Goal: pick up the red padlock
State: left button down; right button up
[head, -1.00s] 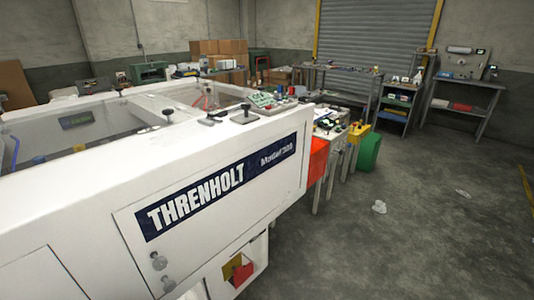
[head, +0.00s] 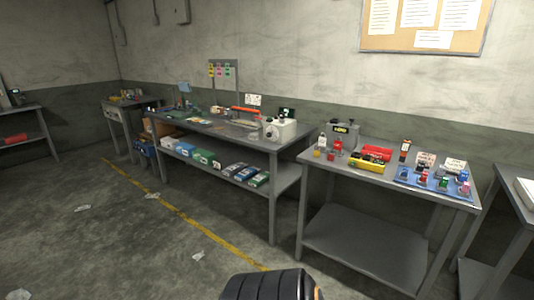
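Several small padlock-like items in different colours stand on a blue mat or tray (head: 434,190) at the right end of the grey table on the right. A red one (head: 424,179) is near the middle of its front part, with blue, green and purple ones around it. They are small and far off, so their details are hard to tell. Neither of my grippers shows in the head view.
On the same grey table (head: 335,169) are a yellow box (head: 370,161), a red case (head: 378,152) and a grey device (head: 344,136). A longer workbench (head: 215,134) stands to its left. The floor (head: 110,235) in front is open, with scattered scraps.

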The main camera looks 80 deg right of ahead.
aim_at(330, 158)
jog(key=z, duration=3.25)
jog(key=i+j+z, duration=0.1)
jog(key=z, duration=0.25)
jog(key=i+j+z, duration=0.1)
jog(key=z, duration=0.3)
jog(key=i+j+z, duration=0.1)
jog(key=j, duration=0.45)
jog(key=i+j+z, duration=0.1)
jog(key=i+j, duration=0.15)
jog(key=j, duration=0.3)
jog(key=i+j+z, duration=0.1)
jog(key=j, duration=0.5)
jog(key=i+j+z, duration=0.15)
jog(key=j, duration=0.4)
jog(key=i+j+z, duration=0.1)
jog(key=j, duration=0.5)
jog(key=i+j+z, duration=0.1)
jog(key=j, duration=0.55)
